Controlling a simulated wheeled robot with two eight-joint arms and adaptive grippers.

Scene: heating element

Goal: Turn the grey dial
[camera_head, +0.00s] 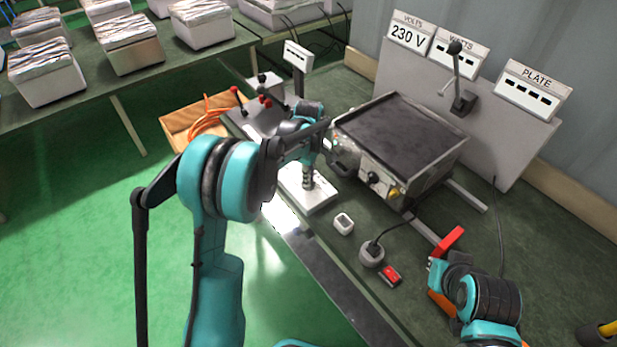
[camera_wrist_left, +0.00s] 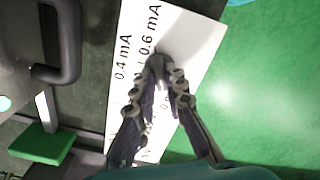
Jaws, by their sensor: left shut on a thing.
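A white plate (camera_head: 318,198) lies on the bench, and it also shows in the left wrist view (camera_wrist_left: 185,38) with printed marks such as 0.4 mA and 0.6 mA. My left gripper (camera_head: 308,182) points down over this plate. In the left wrist view my left gripper (camera_wrist_left: 160,82) has its two fingers close together around the grey dial (camera_wrist_left: 159,60), shut on it. Only a small grey part of the dial shows between the fingertips. My right gripper (camera_head: 437,268) is low at the right, beside a red bar (camera_head: 451,240); its fingers are not clear.
A heating plate box (camera_head: 400,135) with a front knob (camera_head: 374,178) stands behind the dial plate. A white socket (camera_head: 344,223), a plug with a cable (camera_head: 372,254) and a red switch (camera_head: 390,275) lie nearer. A panel (camera_head: 405,60) reads 230 V. A dark handle (camera_wrist_left: 62,45) is close to my left gripper.

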